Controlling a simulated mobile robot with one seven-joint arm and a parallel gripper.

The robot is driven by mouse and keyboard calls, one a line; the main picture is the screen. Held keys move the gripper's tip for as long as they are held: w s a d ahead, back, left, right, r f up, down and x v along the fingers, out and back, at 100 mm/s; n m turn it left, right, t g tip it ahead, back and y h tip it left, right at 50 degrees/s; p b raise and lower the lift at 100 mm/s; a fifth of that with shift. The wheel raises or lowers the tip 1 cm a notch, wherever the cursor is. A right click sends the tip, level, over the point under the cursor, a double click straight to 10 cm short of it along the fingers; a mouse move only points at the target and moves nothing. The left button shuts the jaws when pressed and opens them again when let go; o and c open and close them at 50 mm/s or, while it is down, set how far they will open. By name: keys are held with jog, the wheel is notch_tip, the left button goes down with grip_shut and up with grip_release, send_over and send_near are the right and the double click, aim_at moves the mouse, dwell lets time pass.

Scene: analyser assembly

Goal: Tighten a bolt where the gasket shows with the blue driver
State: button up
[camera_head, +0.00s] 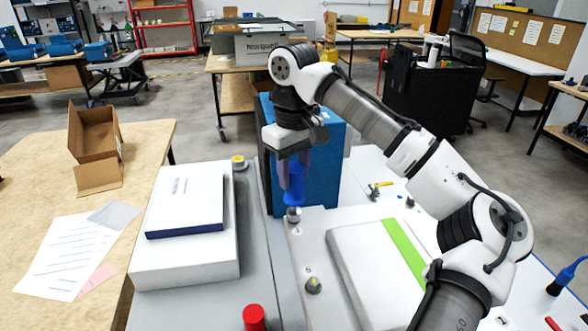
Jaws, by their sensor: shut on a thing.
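My gripper (291,170) points down and is shut on the blue driver (294,190). The driver stands upright at the left edge of a white analyser plate (312,240). Its lower end meets a grey bolt head (293,215); whether it is seated on it or just above, I cannot tell. A second bolt (313,285) stands nearer on the same plate edge. A third small bolt (410,202) shows at the far right of the plate. A gasket showing under a bolt cannot be made out at this size.
A raised white cover (370,275) with a green strip (404,244) fills the plate's middle. A blue box (325,165) stands close behind my gripper. A white case (190,255), a yellow knob (239,162) and a red knob (254,317) are to the left. A blue-handled tool (566,278) is far right.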

grip_shut()
jog(key=m+p, duration=0.2)
jog(key=m, duration=0.4)
jog(key=shift+r+p, duration=0.2)
jog(key=shift+p, duration=0.2)
jog(key=m, duration=0.2)
jog(key=shift+f+m, duration=0.2)
jog(key=shift+m, duration=0.1)
jog(key=m, duration=0.2)
jog(key=shift+m, duration=0.3)
jog(key=m, duration=0.6)
jog(key=shift+m, duration=0.3)
jog(key=o, duration=0.6)
grip_release()
jog(key=shift+m, duration=0.3)
